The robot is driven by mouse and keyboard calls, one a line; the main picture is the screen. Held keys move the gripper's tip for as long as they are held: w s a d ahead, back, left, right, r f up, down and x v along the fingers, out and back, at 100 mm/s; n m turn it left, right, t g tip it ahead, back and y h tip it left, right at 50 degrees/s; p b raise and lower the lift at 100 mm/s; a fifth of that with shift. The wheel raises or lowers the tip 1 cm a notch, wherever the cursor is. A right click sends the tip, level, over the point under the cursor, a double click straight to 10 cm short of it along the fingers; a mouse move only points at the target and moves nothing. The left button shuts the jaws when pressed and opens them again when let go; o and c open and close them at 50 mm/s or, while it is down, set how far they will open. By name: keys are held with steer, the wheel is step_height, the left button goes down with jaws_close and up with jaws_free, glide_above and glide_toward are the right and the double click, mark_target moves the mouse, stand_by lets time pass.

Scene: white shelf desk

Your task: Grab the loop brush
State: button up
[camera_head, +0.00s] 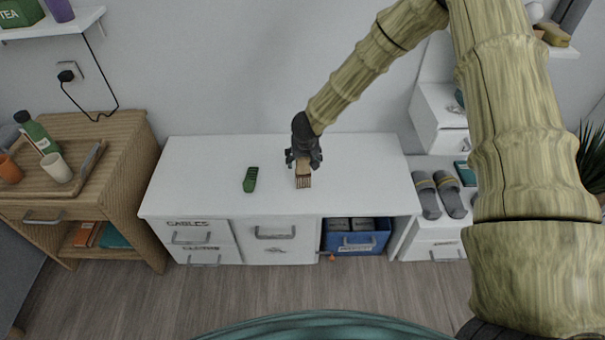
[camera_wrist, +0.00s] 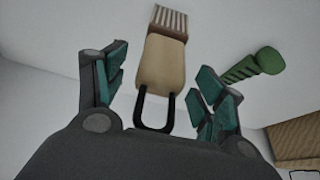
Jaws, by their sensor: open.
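The loop brush (camera_wrist: 165,62) has a tan wooden body, striped bristles at its far end and a black loop at its near end. In the wrist view its loop end lies between my open fingers, with visible space on both sides. In the head view the brush (camera_head: 304,172) is on the white desk top, bristles toward the front edge. My gripper (camera_head: 303,158) is over its back end and partly hides it. My gripper (camera_wrist: 165,88) shows dark fingers with teal pads, spread apart.
A green ridged object (camera_head: 251,180) lies on the white desk (camera_head: 205,160) left of the brush; it also shows in the wrist view (camera_wrist: 255,66). The desk top is otherwise clear. A wooden cabinet (camera_head: 130,150) stands left, and grey slippers (camera_head: 426,195) lie on a lower shelf right.

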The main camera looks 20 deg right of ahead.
steer(key=shift+x, duration=0.9)
steer(key=shift+c, duration=0.4)
steer(key=c, duration=1.3)
steer(key=shift+r, duration=0.1)
